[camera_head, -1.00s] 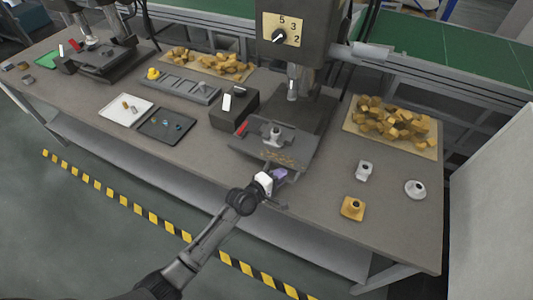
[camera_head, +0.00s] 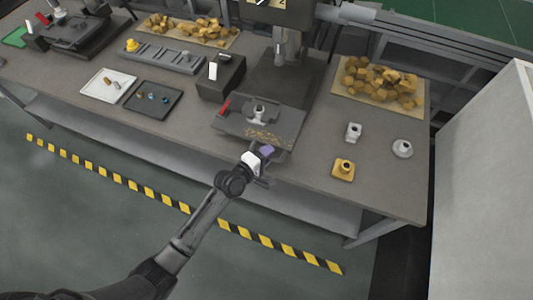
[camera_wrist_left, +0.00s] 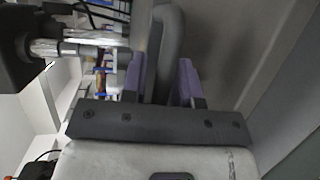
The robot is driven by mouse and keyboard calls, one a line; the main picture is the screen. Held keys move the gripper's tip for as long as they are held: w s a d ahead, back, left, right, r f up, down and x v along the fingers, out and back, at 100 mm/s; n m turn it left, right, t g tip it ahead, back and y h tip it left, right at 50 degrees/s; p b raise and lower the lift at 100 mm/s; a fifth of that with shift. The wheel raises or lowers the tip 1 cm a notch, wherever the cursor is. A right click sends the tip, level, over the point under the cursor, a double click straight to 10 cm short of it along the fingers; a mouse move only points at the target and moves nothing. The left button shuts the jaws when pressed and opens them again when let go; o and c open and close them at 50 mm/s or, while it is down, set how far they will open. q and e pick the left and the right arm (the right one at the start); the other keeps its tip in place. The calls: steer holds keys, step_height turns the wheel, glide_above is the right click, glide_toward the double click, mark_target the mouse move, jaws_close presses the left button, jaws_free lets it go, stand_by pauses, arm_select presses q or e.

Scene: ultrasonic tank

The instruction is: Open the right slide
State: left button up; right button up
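The right slide (camera_head: 234,127) is a flat dark plate under the right drill press, with a grey fixture (camera_head: 259,113) and brownish shavings on top. My left gripper (camera_head: 266,152), with purple fingers, is at its front edge. In the left wrist view a thick grey curved handle (camera_wrist_left: 168,40) passes between the fingers of that gripper (camera_wrist_left: 164,80). The fingers are drawn in close on both sides of the handle, shut on it. The handle is mostly hidden in the head view. My right gripper is not in view.
A black box (camera_head: 221,76) stands left of the slide. A yellow block (camera_head: 343,171), a small white part (camera_head: 353,132) and a white round part (camera_head: 402,148) stand to the right. A dark tray (camera_head: 153,114) lies farther left. The floor before the bench is free.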

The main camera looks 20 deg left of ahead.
arm_select(q)
steer(key=shift+o, duration=1.1)
steer(key=shift+s, duration=0.1)
steer(key=shift+s+a, duration=0.1)
steer(key=shift+s+a+r, duration=0.1)
steer(key=shift+s, duration=0.2)
steer(key=p+v, duration=0.1)
steer(key=v, duration=1.2)
